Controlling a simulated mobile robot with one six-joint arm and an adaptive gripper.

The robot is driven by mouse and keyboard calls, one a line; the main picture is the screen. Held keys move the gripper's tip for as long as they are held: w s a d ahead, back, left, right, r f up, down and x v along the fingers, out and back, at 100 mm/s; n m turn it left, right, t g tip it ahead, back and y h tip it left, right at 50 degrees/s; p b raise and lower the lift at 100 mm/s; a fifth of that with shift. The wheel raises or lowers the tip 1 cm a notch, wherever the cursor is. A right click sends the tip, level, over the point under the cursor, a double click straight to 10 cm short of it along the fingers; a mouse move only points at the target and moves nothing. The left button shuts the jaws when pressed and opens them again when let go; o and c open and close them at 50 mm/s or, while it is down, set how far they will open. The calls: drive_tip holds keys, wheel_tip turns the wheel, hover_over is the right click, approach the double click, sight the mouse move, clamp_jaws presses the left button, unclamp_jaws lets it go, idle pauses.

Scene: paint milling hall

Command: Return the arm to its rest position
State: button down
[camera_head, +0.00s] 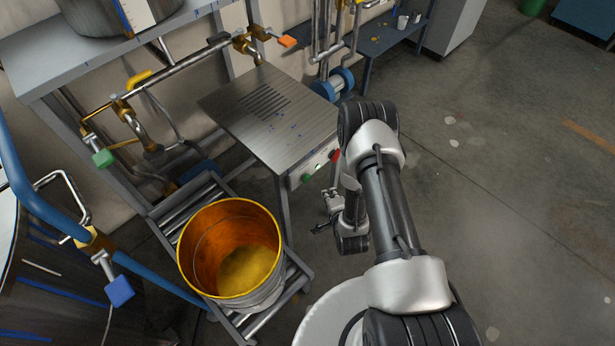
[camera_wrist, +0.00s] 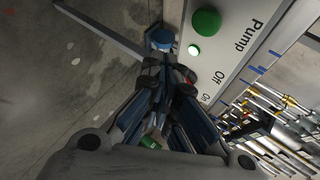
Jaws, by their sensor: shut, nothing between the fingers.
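My arm reaches forward in the head view and bends down beside a metal control box (camera_head: 262,108). My gripper (camera_head: 322,228) hangs below and in front of the box's button face, partly hidden by my own arm. In the wrist view my gripper (camera_wrist: 168,75) has its fingers together, with nothing held between them. Beyond the fingers is the panel marked "Pump" and "Off" (camera_wrist: 235,60), with a green button (camera_wrist: 206,22) and a small pale lamp (camera_wrist: 194,50). A red button (camera_head: 335,155) shows at the panel's right end, partly covered by my arm.
An open bucket (camera_head: 187,262) with yellow-orange paint inside stands on a roller conveyor (camera_head: 168,212) at left of my arm. Pipes with coloured valve handles (camera_head: 103,158) run along the wall. A blue bench (camera_head: 385,38) stands at the back. The floor at right (camera_head: 530,190) is clear.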

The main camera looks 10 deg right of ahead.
drive_tip(key=w+r+n+g, duration=0.2)
drive_tip(key=w+r+n, duration=0.35)
drive_tip(key=r, duration=1.05)
wheel_tip(320, 180, up, 14)
drive_tip(key=s+n+g, duration=0.1)
drive_tip(key=s+n, duration=0.1)
drive_tip(key=s+r+n+g, duration=0.2)
drive_tip(key=s+r+n, duration=0.3)
drive_tip(key=s+r, duration=0.9)
drive_tip(key=s+r+n+g, duration=0.1)
drive_tip(key=s+n, duration=0.1)
drive_tip(key=s, duration=0.6)
drive_tip(key=s+a+r+n+g, duration=0.1)
drive_tip(key=s+r, duration=0.1)
drive_tip(key=s, duration=0.6)
drive_tip(key=shift+a+n, duration=0.3)
drive_tip(key=shift+n, duration=0.05)
drive_tip(key=shift+w, duration=0.1)
